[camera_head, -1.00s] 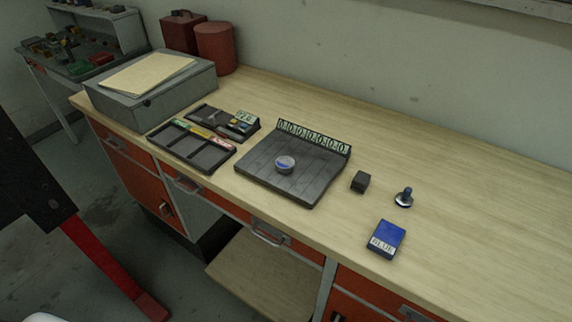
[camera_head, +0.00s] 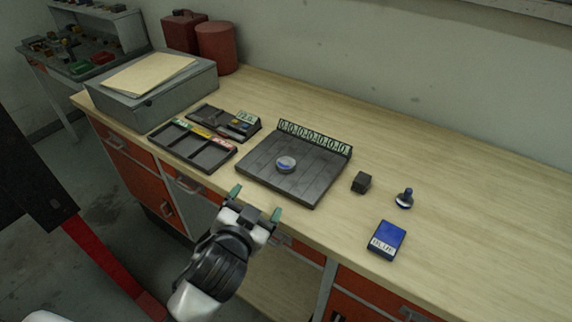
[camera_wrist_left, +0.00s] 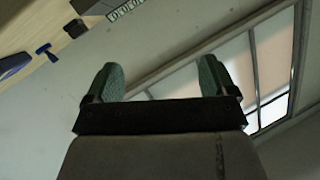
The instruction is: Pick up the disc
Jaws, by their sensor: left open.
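The disc (camera_head: 286,165) is small, round and pale with a blue mark. It lies flat on the dark grooved board (camera_head: 313,184) on the workbench. My left gripper (camera_head: 256,202) has green fingertips and is open and empty. In the head view it shows at the bench's front edge, below and left of the disc, apart from it. In the left wrist view the gripper (camera_wrist_left: 160,82) has its two fingers spread with nothing between them. The disc cannot be made out in the wrist view. My right gripper does not show.
Right of the board are a dark block (camera_head: 361,182), a blue-topped stamp (camera_head: 404,198) and a blue box (camera_head: 386,239). A divided tray (camera_head: 207,166) lies to the left, with a grey case (camera_head: 150,104) behind. The bench's right side is clear.

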